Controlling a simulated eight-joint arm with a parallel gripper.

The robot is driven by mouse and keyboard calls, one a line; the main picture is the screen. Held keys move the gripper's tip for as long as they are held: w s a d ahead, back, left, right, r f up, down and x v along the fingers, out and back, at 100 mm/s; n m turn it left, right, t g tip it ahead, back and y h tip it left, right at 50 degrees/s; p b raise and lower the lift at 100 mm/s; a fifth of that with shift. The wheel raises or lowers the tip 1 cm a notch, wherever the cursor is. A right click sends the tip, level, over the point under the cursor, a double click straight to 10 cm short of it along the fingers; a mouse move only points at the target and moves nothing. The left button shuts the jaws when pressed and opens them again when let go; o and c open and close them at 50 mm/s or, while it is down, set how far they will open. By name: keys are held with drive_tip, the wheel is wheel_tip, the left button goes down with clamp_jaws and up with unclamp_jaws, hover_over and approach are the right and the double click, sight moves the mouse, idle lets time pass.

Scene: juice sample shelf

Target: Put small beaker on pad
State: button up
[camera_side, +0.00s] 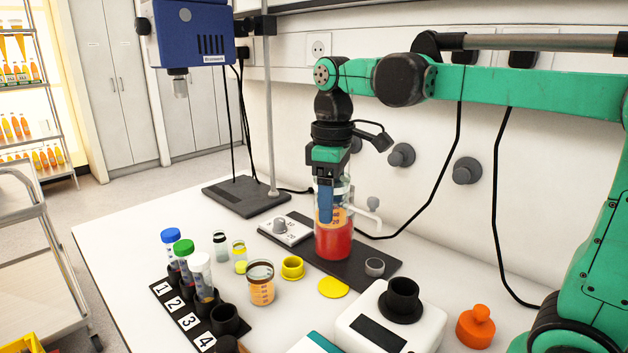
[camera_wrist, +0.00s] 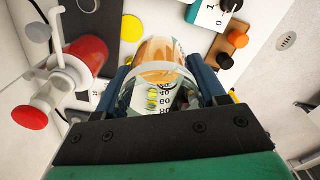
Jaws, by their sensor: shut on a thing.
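My gripper (camera_side: 327,218), with blue fingers pointing down, is shut on a small clear beaker with orange liquid and a printed scale. In the wrist view the beaker (camera_wrist: 160,70) sits between both fingers (camera_wrist: 163,88). In the side view the held beaker (camera_side: 345,213) overlaps a red-filled vessel (camera_side: 333,243) with a white side tap; I cannot tell the gap between them. I cannot tell which of these is the pad.
A numbered rack (camera_side: 185,318) holds capped tubes at the front left. A stand base (camera_side: 245,198) is behind.

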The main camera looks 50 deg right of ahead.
drive_tip(key=shift+s+d+r+n, duration=0.25)
drive_tip(key=shift+s+n, duration=0.15)
drive_tip(key=shift+n, duration=0.2)
drive_tip(key=shift+s+f, duration=0.1)
drive_tip(key=shift+f, duration=0.05)
drive_tip(key=shift+n, duration=0.3)
wheel_tip(320, 180, down, 19)
drive_tip(key=shift+f, duration=0.2)
drive_tip(key=shift+f, duration=0.1)
drive_tip(key=o, duration=1)
